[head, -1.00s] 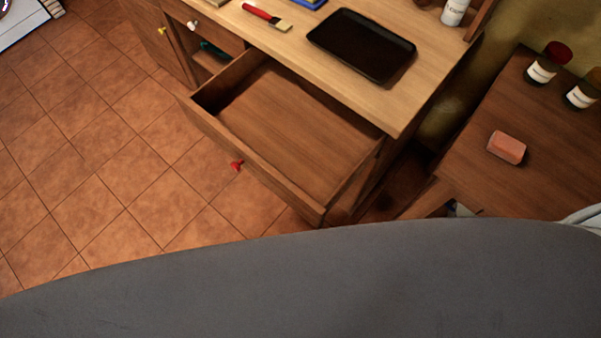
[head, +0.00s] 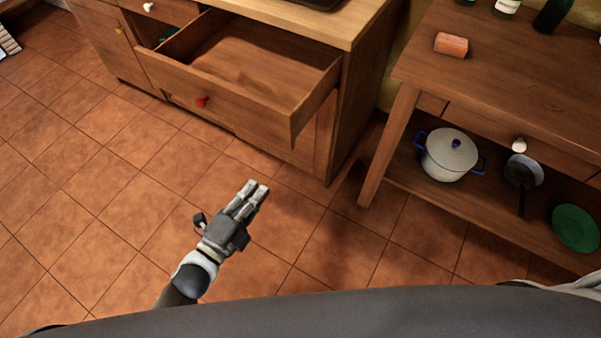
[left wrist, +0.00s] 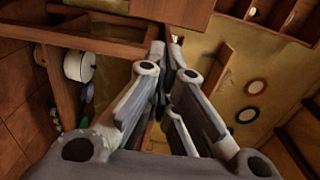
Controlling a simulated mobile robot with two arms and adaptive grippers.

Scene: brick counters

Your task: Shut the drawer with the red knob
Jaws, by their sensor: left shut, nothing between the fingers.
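The drawer (head: 222,101) with the red knob (head: 202,102) stands pulled out of the wooden counter and looks empty inside. Its knob is on the front panel, facing the open floor. My left gripper (head: 257,190) is shut and empty over the tiled floor, in front of and below the drawer, apart from it. The left wrist view shows its fingers (left wrist: 172,62) close together with nothing between them. I cannot make out the red knob surely in the left wrist view. My right gripper is not in view.
A second wooden table (head: 490,90) stands to the right, with a pinkish block (head: 451,44) on top. Its lower shelf holds a white pot (head: 449,158), a pan (head: 522,173) and a green plate (head: 575,228). The tiled floor before the drawer is free.

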